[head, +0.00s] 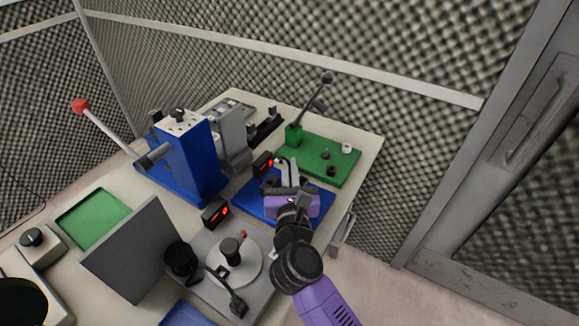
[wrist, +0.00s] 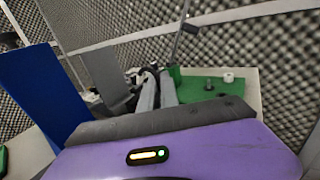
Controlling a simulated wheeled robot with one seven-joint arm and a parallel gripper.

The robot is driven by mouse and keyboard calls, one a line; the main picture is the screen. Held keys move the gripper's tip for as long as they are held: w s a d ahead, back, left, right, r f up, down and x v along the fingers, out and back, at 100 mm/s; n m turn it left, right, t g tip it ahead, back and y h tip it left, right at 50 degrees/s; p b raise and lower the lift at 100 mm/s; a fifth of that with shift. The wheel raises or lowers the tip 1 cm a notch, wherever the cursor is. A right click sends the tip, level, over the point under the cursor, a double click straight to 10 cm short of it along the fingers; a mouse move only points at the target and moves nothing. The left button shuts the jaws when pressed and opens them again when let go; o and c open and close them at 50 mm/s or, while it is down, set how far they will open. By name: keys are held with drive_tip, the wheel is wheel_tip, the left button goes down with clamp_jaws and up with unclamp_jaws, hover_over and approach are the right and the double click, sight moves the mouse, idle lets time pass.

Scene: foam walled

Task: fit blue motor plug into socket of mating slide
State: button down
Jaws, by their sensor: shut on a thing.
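My gripper (head: 286,164) reaches over a blue base plate (head: 259,208) on the workbench, its purple palm towards me. In the wrist view its two pale grey fingers (wrist: 154,78) are close together. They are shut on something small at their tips. The fingers cover most of it, and I cannot make out its colour or shape, so I cannot confirm it is the blue motor plug.
A green board (head: 335,160) with a lever and pegs lies behind the gripper. A blue press (head: 190,150) with a red-knobbed lever stands left. Small red-lit displays (head: 216,212) sit nearby. A grey turntable fixture (head: 232,262) and an upright grey panel (head: 140,250) are in front.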

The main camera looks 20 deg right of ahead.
drive_tip(key=shift+f+b, duration=0.4)
drive_tip(key=shift+f, duration=0.3)
drive_tip(key=c, duration=1.5)
unclamp_jaws()
drive_tip(key=shift+s, duration=0.1)
drive_tip(key=b+v, duration=0.1)
drive_tip(key=v, duration=0.6)
drive_tip(key=shift+s+a+r, duration=0.1)
drive_tip(key=shift+s+a, duration=0.05)
drive_tip(key=shift+s, duration=0.1)
